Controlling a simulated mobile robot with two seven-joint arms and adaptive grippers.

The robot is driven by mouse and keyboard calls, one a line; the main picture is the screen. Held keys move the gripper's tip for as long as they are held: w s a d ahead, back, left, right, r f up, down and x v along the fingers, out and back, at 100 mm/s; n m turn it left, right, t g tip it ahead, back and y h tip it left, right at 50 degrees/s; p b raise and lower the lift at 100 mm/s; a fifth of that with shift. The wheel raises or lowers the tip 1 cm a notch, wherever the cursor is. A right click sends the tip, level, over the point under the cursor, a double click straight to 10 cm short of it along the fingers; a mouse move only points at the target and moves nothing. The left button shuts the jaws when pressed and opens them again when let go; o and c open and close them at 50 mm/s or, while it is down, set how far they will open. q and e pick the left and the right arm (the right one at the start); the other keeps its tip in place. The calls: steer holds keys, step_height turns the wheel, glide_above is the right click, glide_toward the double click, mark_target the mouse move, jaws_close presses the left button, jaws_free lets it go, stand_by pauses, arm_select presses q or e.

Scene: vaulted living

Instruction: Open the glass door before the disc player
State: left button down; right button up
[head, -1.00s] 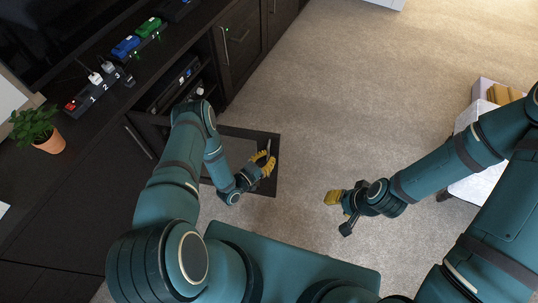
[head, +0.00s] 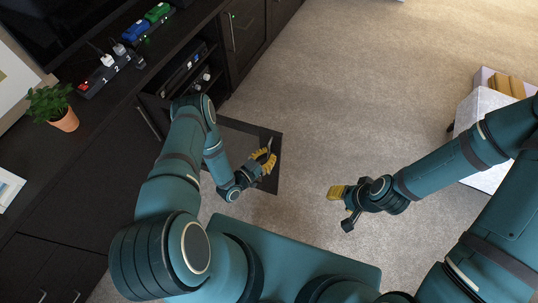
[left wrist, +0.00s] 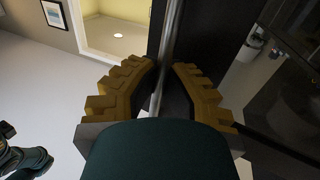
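The glass door (head: 272,178) has a dark frame and stands swung out from the cabinet over the carpet. My left gripper (head: 267,160) is at its outer edge, its yellow fingers around the slim metal handle. In the left wrist view the handle (left wrist: 172,40) runs between the two fingers of the left gripper (left wrist: 163,85), which look closed on it. The disc player (head: 183,68) is a dark box in the open cabinet compartment, partly hidden by the shelf top and my left arm. My right gripper (head: 342,207) is empty above the carpet, its fingers apart.
The dark cabinet (head: 120,110) runs along the left, with a potted plant (head: 62,113) and a numbered power strip (head: 108,75) on top. Another closed cabinet door (head: 243,40) is beyond. A white box-like table (head: 482,115) stands at right. Carpet between is clear.

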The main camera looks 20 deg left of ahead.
arm_select(q)
steer(key=shift+a, duration=0.1)
steer(key=c, duration=1.3)
jaws_free()
steer(key=v, duration=1.2)
